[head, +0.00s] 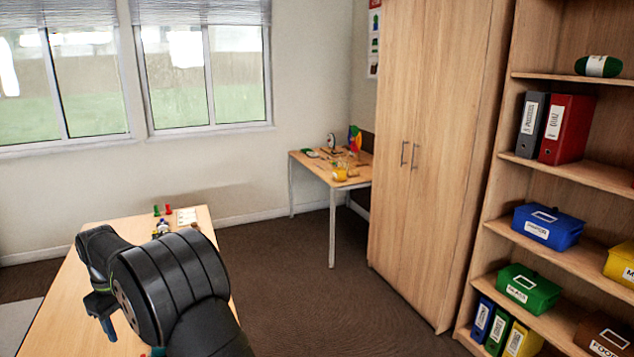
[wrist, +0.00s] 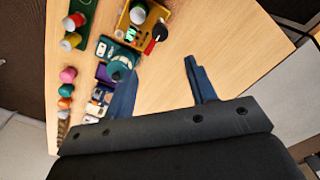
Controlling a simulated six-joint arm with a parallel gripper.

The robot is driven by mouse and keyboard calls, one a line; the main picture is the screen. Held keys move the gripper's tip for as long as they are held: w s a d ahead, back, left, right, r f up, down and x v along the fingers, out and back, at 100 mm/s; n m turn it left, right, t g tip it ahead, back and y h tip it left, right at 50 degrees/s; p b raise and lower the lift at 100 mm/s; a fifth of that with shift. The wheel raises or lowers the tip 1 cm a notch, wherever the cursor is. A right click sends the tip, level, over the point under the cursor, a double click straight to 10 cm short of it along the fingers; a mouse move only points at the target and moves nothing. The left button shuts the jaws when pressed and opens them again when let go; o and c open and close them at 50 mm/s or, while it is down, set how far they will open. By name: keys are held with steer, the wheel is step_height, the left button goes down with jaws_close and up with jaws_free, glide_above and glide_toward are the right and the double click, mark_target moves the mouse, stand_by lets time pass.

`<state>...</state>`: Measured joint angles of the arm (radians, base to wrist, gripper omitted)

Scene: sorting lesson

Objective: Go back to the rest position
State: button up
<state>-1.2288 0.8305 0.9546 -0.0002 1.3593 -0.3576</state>
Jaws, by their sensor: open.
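My gripper (wrist: 160,84) is open, with its two blue fingers spread apart and bare table showing between them in the wrist view. The left finger overlaps the edge of a row of small objects in that view; I cannot tell whether it touches them. In the head view my gripper (head: 103,318) hangs at the lower left over the wooden table (head: 60,325), partly hidden by my arm.
In the wrist view, a green tray (wrist: 76,36) with coloured cylinders, a yellow tray (wrist: 132,22), a teal object (wrist: 118,60) and a pink ball (wrist: 68,74) crowd the left. The table's right is clear. A shelf (head: 545,170) and cupboard (head: 420,200) stand at right.

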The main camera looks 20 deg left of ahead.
step_height(320, 180, down, 14)
steer(key=shift+f, duration=0.2)
steer(key=m, duration=1.3)
steer(key=shift+m, duration=2.3)
